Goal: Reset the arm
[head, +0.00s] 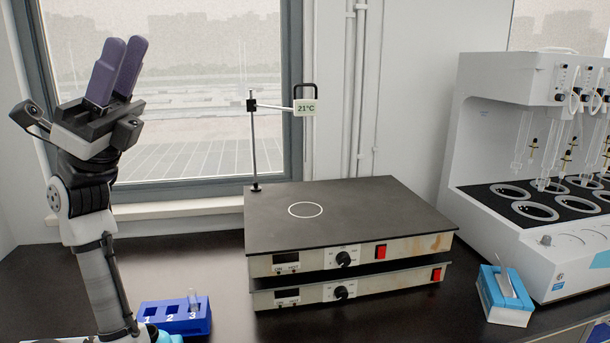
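My arm rises at the left of the head view, and my gripper (125,45) points up in front of the window. Its two purple fingers overlap in this view, so the gap between them cannot be judged. No object shows at the fingertips. The gripper is well above the bench and apart from everything on it.
A blue rack (176,318) numbered 1 to 3 stands beside my arm, with a glass tube (194,299) at slot 3. Two stacked hotplates (350,215) with a thermometer display (305,107) stand mid-bench. A blue-white box (505,296) and a white distiller (500,130) are at right.

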